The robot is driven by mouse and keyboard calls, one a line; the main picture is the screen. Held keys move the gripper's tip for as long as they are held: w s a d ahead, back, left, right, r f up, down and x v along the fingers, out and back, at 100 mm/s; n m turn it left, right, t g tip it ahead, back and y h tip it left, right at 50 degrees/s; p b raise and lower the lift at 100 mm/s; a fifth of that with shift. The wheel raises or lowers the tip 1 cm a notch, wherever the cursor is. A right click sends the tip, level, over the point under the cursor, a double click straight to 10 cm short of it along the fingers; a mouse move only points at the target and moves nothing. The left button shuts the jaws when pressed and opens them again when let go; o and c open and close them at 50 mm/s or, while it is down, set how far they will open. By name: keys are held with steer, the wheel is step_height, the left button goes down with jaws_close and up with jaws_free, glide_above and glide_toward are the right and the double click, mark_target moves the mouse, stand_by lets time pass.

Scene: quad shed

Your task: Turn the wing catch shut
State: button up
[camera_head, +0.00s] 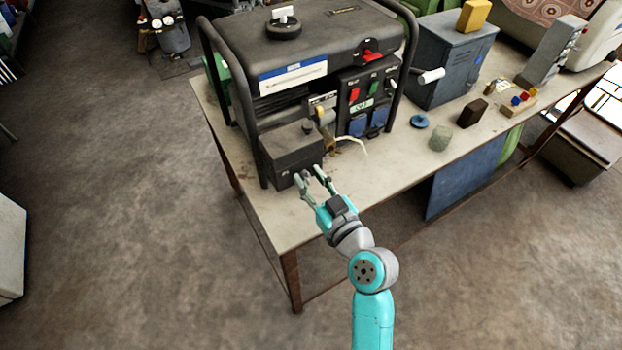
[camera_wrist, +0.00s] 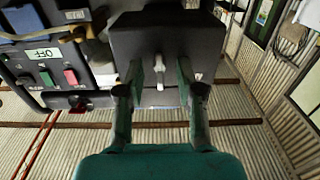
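The wing catch (camera_wrist: 159,70) is a small pale lever on the face of a dark box (camera_wrist: 135,42). In the wrist view it stands about upright in the picture. The dark box (camera_head: 285,143) also shows in the head view, at the near left corner of the bench against the generator; the catch is too small to make out there. My gripper (camera_head: 308,174) is just in front of the box. In the wrist view my gripper (camera_wrist: 160,84) is open, with one finger on each side of the catch. Gaps show between the fingers and the catch.
The generator (camera_head: 300,45) stands behind the box, with a tube frame, switches and a pale cable (camera_head: 352,141) beside it. The bench (camera_head: 285,222) has a grey cabinet (camera_head: 450,62), a blue disc (camera_head: 419,121) and small blocks to the right. The floor (camera_head: 130,240) at left is clear.

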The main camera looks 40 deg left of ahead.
jaws_close()
steer(key=shift+w+d+f+m, duration=0.1)
steer(key=shift+w+m, duration=0.05)
steer(key=shift+m, duration=4.35)
steer(key=shift+w+f+m, duration=0.1)
steer(key=shift+m, duration=4.4)
